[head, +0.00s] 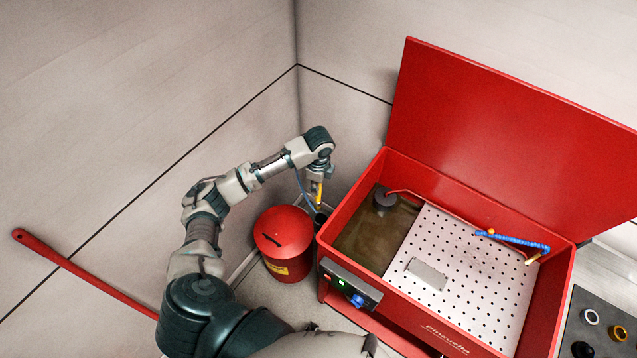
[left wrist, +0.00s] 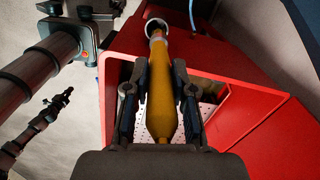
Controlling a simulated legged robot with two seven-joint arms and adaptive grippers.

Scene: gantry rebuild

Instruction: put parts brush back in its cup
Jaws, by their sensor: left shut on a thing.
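My left gripper (head: 318,177) is shut on the parts brush, beside the left outer wall of the red parts washer. The brush's yellow handle (head: 319,190) points down below the fingers. In the left wrist view the handle (left wrist: 160,90) lies between the two fingers (left wrist: 160,95). A small dark cup (head: 320,218) sits at the washer's left side, just below the brush. In the left wrist view a pale ring (left wrist: 149,22), which looks like the cup's rim, surrounds the brush's far end. I cannot tell whether the brush end is inside or above it. My right gripper is not in view.
The parts washer (head: 336,225) has its lid (head: 510,130) raised, with a perforated tray (head: 470,270) inside. A red lidded can (head: 283,240) stands close to its left. A red bar (head: 85,272) lies at the left. A dark mat (head: 600,310) holds small rings at right.

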